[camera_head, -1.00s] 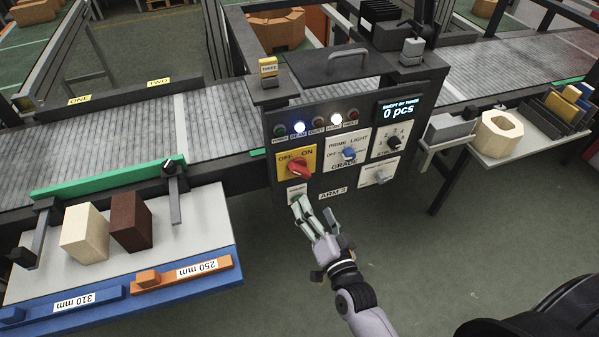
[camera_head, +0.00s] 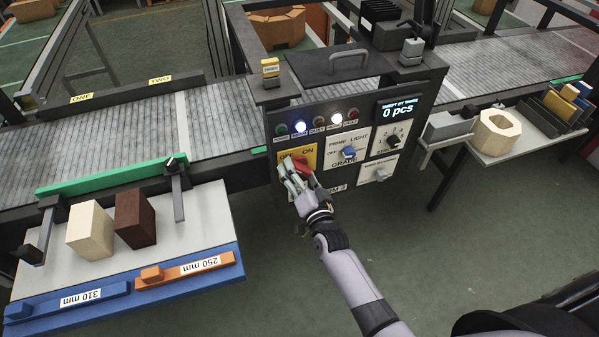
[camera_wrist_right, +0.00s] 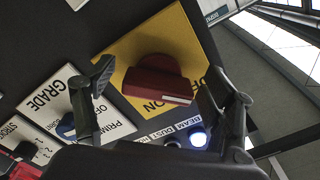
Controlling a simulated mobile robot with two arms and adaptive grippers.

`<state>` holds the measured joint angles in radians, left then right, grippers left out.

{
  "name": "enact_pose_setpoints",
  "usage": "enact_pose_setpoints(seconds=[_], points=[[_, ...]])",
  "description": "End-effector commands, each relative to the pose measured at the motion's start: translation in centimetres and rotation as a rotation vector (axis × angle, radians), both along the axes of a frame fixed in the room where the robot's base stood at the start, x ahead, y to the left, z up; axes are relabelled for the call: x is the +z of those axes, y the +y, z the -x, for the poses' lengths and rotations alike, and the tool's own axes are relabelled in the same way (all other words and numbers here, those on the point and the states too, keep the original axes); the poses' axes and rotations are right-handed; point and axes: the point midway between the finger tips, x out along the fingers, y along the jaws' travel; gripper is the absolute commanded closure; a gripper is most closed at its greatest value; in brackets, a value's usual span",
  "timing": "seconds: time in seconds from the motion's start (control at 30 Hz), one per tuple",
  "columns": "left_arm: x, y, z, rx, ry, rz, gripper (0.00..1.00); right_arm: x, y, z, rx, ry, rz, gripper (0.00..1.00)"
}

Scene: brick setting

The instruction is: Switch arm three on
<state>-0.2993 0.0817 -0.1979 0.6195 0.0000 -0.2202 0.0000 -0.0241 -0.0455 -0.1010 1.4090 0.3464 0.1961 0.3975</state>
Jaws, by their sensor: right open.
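The control panel (camera_head: 352,112) labelled ARM 3 stands at the conveyor. Its red rotary knob (camera_head: 302,166) sits on a yellow OFF/ON plate (camera_head: 310,150), partly hidden by my right gripper (camera_head: 294,168). In the right wrist view the red knob (camera_wrist_right: 158,82) lies ahead, between the two open fingers of my right gripper (camera_wrist_right: 170,85). The fingers look spread to either side of the knob; I cannot tell whether they touch it. The knob's white pointer line shows near the ON lettering side in the wrist view. My left gripper is not in view.
A blue PRIME/LIGHT selector (camera_head: 348,153) and a black dial (camera_head: 393,141) are to the right of the yellow plate. Indicator lamps (camera_head: 301,127) sit just above it. The left table (camera_head: 205,215) holds two blocks. Open floor lies in front of the panel.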

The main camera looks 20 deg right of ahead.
Motion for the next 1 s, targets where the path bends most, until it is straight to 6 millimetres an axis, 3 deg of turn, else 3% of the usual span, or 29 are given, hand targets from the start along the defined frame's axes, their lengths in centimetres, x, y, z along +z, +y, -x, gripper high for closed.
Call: enact_pose_setpoints(seconds=[0.7,1.0], points=[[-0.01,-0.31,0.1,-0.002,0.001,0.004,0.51,-0.03,0.0,0.05,0.001,0.001,0.0,0.7],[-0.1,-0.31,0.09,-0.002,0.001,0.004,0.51,-0.05,0.01,0.05,0.001,0.002,-0.034,0.71]])
